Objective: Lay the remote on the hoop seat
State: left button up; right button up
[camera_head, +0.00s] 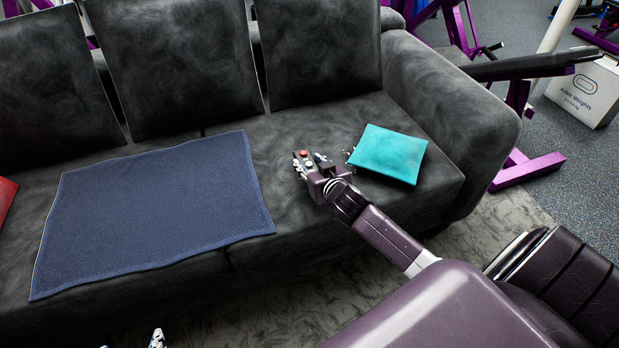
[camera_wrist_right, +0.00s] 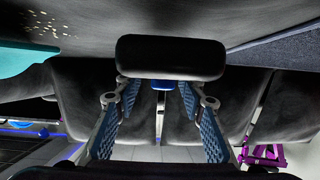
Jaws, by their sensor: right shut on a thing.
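The dark remote (camera_head: 306,158) with a red button is in my right gripper (camera_head: 311,167), over the right seat of the black sofa (camera_head: 270,135). In the right wrist view the remote (camera_wrist_right: 170,57) appears as a rounded black block across the blue-padded fingers (camera_wrist_right: 160,105). I cannot tell if it touches the seat. Two fingertips of my left gripper (camera_head: 130,342) show apart at the bottom edge, with nothing seen between them. I cannot make out a separate hoop seat; the sofa is the only seat in clear view.
A teal pouch (camera_head: 388,154) lies just right of my right gripper. A navy cloth (camera_head: 150,213) covers the sofa's middle. A red item (camera_head: 6,196) is at the left edge. Bare seat lies between cloth and pouch. A white box (camera_head: 586,90) and purple gym frames (camera_head: 528,170) stand right.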

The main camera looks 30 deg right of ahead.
jog(key=shift+f, duration=0.6)
notch_tip(320, 180, down, 3)
jog(key=shift+f+b, duration=0.15)
jog(key=shift+b, duration=0.7)
pick_arm(q)
jog(key=w+d+r+t+h, duration=0.1)
jog(key=w+d+r+t, duration=0.2)
jog(key=w+r+t, duration=0.2)
notch_tip(320, 180, up, 4)
jog(key=shift+w+f, duration=0.25)
jog(key=shift+w, duration=0.65)
pick_arm(e)
jog(key=o, duration=1.3)
jog(key=shift+s, duration=0.15)
